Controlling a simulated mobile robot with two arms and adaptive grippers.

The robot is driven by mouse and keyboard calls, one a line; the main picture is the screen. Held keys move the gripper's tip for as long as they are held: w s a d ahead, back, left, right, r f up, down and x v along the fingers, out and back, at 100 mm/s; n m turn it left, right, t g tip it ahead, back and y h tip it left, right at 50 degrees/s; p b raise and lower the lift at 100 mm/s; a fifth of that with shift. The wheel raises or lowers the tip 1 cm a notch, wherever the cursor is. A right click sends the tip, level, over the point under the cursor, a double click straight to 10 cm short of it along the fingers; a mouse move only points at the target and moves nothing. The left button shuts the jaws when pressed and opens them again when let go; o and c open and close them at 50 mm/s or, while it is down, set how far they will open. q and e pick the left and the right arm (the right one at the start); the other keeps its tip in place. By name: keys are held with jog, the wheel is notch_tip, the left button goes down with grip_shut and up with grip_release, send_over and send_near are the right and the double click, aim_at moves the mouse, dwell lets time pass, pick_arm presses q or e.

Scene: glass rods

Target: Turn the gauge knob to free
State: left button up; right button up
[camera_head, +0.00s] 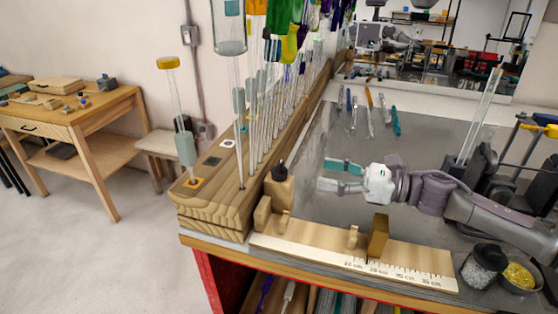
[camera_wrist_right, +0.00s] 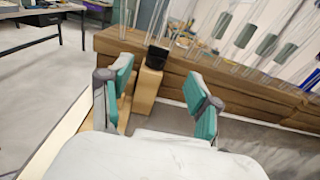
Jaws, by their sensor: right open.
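The black gauge knob (camera_head: 281,170) sits on top of a pale wooden block at the left end of the wooden length gauge (camera_head: 335,246), which carries a centimetre scale. In the right wrist view the knob (camera_wrist_right: 157,56) stands ahead, between the lines of the two fingers. My right gripper (camera_head: 332,174) is open and empty, to the right of the knob and apart from it, with its teal fingers pointing left. Which setting the knob is turned to cannot be told. My left gripper is not in view.
A long wooden rack (camera_head: 230,205) with upright glass rods stands just left of the gauge. A wooden stop (camera_head: 378,236) stands on the gauge. Two small containers (camera_head: 484,264) stand at the bench's front right. The grey bench top behind the gauge is mostly clear.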

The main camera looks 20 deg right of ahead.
aim_at(282, 165)
jog(key=p+x, duration=0.4)
jog(key=x, duration=0.6)
jog(key=shift+w+a+r+p, duration=0.1)
jog(key=shift+r+p, duration=0.1)
jog(key=shift+p, duration=0.2)
jog(key=shift+w+a+f, duration=0.2)
jog(key=shift+w+a, duration=0.1)
jog(key=shift+a, duration=0.2)
jog(key=c, duration=1.2)
